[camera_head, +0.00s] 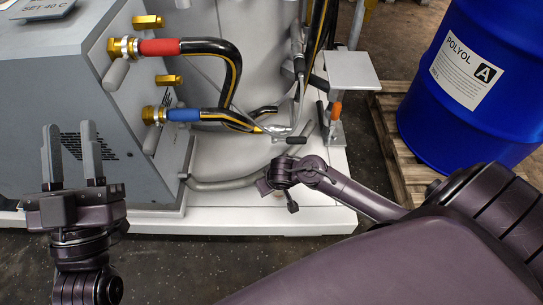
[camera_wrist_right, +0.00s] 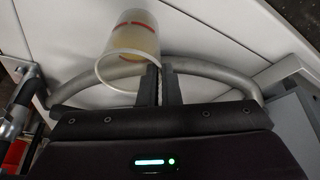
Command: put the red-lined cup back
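The red-lined cup (camera_wrist_right: 122,62) is translucent white with a red line around it and a yellowish patch inside. In the right wrist view it sits tilted at the tips of my right gripper (camera_wrist_right: 162,72), its open mouth toward the camera. The two fingers are close together and look shut on the cup's wall; the exact contact is partly hidden. I cannot make out the cup in the head view, where my right arm reaches in from the right. My left gripper (camera_head: 71,155) is open and empty, in front of the grey cabinet.
The grey cabinet (camera_head: 45,75) has brass fittings and hoses with a red sleeve (camera_head: 160,47) and a blue sleeve (camera_head: 183,115). A small flat plate (camera_head: 350,70) stands on a post. A blue drum (camera_head: 475,85) stands on a wooden pallet (camera_head: 393,135). A curved grey pipe (camera_wrist_right: 215,70) runs behind the right gripper.

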